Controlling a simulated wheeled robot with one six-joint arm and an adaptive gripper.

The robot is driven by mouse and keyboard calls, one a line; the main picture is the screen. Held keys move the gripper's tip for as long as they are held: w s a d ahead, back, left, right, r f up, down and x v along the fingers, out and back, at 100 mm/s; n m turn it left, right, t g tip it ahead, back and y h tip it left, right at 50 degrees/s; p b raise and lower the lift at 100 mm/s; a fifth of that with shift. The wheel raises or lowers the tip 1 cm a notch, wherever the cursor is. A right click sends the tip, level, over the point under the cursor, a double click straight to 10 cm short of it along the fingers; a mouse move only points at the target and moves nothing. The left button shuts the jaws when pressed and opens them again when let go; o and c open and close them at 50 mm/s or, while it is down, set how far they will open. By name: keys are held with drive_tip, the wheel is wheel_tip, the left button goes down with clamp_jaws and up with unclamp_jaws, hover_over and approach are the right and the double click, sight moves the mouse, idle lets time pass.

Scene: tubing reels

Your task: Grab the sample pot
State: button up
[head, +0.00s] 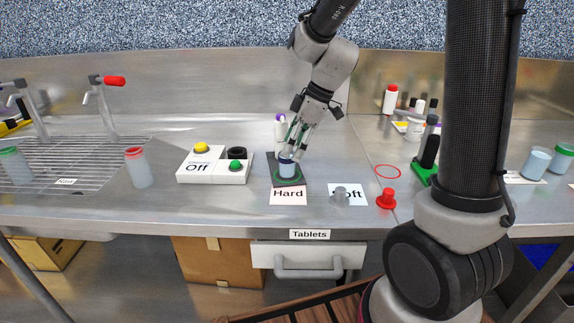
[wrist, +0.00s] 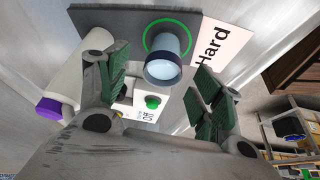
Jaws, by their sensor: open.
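In the wrist view the pot (wrist: 167,58) stands within a green ring. I take it for the sample pot, though it has no readable label. My gripper (head: 298,138) reaches down over it from above and behind. In the wrist view my open gripper (wrist: 160,80) has a finger on either side of the pot's near end, with visible gaps. Finger contact is not visible. The fingers partly cover the pot in the head view.
A white bottle with a purple cap (head: 280,130) stands close behind my gripper, beside the left finger in the wrist view. A white switch box (head: 215,168) is to the left.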

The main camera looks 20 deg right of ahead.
sight(287, 164)
drive_tip(key=x, duration=0.4)
drive_tip(key=shift+s+a+r, duration=0.1)
drive_tip(key=shift+s+a, duration=0.05)
drive_tip(key=shift+s, duration=0.05)
drive_tip(key=c, duration=1.2)
